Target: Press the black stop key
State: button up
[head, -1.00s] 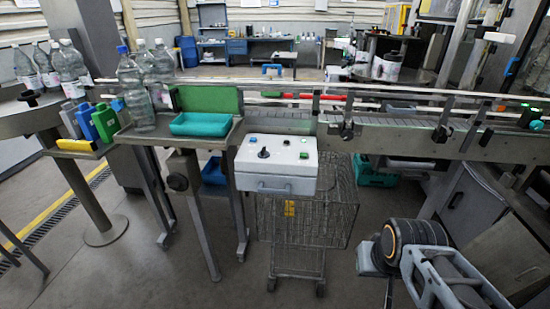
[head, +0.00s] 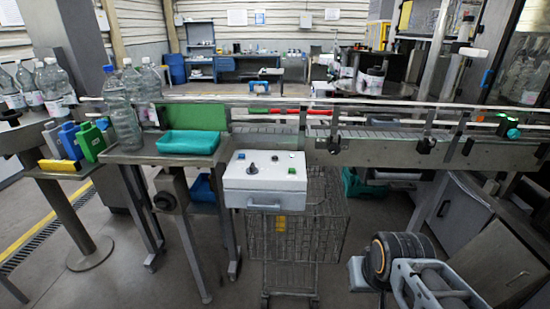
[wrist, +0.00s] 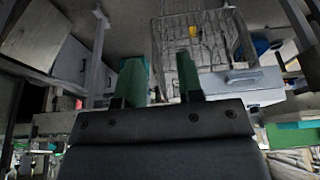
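A white control box (head: 264,188) with a front handle stands in the middle of the head view, in front of the conveyor. The gripper fingers are not seen in the head view.
A wire basket cart (head: 296,230) stands beneath and beside the box. A teal tray (head: 188,142) and clear bottles (head: 122,110) stand on a side table to the left. The conveyor (head: 390,145) runs behind. Open floor lies in front at the left.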

grip_shut()
dwell(1.4)
